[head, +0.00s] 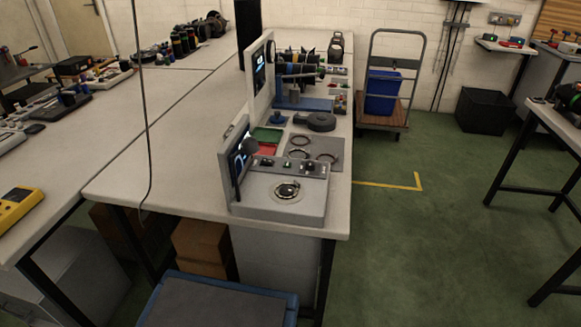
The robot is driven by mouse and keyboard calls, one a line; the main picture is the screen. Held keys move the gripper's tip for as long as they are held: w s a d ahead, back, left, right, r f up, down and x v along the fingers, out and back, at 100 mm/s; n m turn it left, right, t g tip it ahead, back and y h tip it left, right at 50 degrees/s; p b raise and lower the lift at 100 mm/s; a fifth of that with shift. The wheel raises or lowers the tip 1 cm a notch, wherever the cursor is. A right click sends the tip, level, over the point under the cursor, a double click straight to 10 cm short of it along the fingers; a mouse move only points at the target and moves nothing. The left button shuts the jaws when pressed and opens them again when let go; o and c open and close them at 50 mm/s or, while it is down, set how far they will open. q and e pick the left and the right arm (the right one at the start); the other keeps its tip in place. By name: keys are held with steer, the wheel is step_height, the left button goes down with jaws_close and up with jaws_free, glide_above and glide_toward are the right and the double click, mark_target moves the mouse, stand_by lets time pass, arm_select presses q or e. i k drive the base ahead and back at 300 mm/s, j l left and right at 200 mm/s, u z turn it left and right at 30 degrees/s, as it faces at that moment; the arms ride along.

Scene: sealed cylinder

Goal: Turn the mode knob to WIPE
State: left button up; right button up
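A grey machine (310,205) stands at the near end of the long bench. Its top has a round metal plate with a dark centre (287,190). Behind the plate is a control strip (290,168) with several small dark knobs or buttons. The labels are too small to read, so I cannot tell which is the mode knob or where it points. A screen (241,157) stands upright at the machine's left, with a dark round object in front of its upper right. Neither of my grippers is in view.
Behind the machine lie dark rings on a grey mat (328,147), green and red trays (266,135) and a black round part (315,121). A blue-edged grey surface (220,304) is low in front. The green floor (420,240) right of the bench is clear.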

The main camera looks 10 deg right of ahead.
mark_target(310, 165)
steer(key=k, duration=0.6)
steer(key=u, duration=1.55)
steer(key=l+u, duration=0.1)
steer(key=l, duration=0.4)
steer(key=k+l+u, duration=0.1)
steer(key=l, duration=0.35)
steer(key=k+l+u, duration=0.15)
steer(key=l, duration=0.35)
steer(key=k+l+u, duration=0.1)
steer(key=l, duration=0.35)
steer(key=k+l+u, duration=0.1)
steer(key=l, duration=0.4)
